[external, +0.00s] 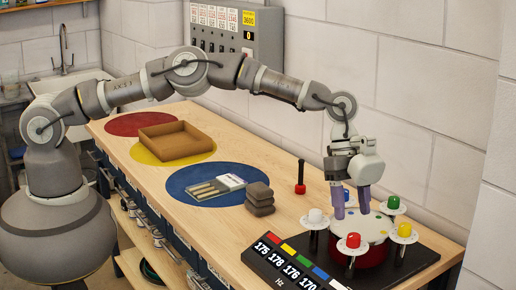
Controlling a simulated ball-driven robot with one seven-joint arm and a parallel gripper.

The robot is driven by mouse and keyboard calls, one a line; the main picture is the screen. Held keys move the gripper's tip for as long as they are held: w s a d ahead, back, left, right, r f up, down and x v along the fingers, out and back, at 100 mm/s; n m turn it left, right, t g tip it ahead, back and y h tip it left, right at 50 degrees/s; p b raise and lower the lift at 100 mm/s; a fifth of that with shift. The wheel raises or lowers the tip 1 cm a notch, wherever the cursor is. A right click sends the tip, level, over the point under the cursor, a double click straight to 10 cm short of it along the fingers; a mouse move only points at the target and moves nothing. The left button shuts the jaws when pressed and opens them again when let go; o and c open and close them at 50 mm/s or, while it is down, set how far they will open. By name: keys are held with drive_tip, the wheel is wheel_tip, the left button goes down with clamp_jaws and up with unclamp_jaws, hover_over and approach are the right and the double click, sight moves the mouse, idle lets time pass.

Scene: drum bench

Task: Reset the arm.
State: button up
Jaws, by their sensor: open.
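My arm reaches from the left across the wooden bench (180,198). My gripper (352,212) points down at the right end of the bench, over the drum (372,250). Coloured knobs stand around the drum: white (315,216), red (353,240), yellow (404,230) and green (393,203). Part of the drum's far side is hidden by the gripper.
A black display (290,268) with numbers stands before the drum. A wall panel (240,35) hangs behind.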

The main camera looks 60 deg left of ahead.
drive_tip(key=shift+v, duration=1.15)
drive_tip(key=w+a+r+n+t+b, duration=0.35)
drive_tip(key=a+r, duration=0.65)
drive_tip(key=r, duration=0.4)
drive_tip(key=w+a+r+n+t+b, duration=0.25)
drive_tip(key=a+r+n+t, duration=0.25)
drive_tip(key=a+r, duration=0.8)
drive_tip(key=s+a+r+n+t+y+b, duration=0.1)
drive_tip(key=s+a+r+n+t, duration=0.3)
drive_tip(key=s+a+r, duration=0.4)
drive_tip(key=s+a+r+n+t+y+b, duration=0.2)
drive_tip(key=s+a+r+n, duration=0.5)
drive_tip(key=a+r, duration=0.8)
drive_tip(key=s+t+y, duration=0.1)
drive_tip(key=s+t, duration=0.1)
drive_tip(key=shift+s+a+b, duration=0.3)
drive_tip(key=shift+n, duration=0.25)
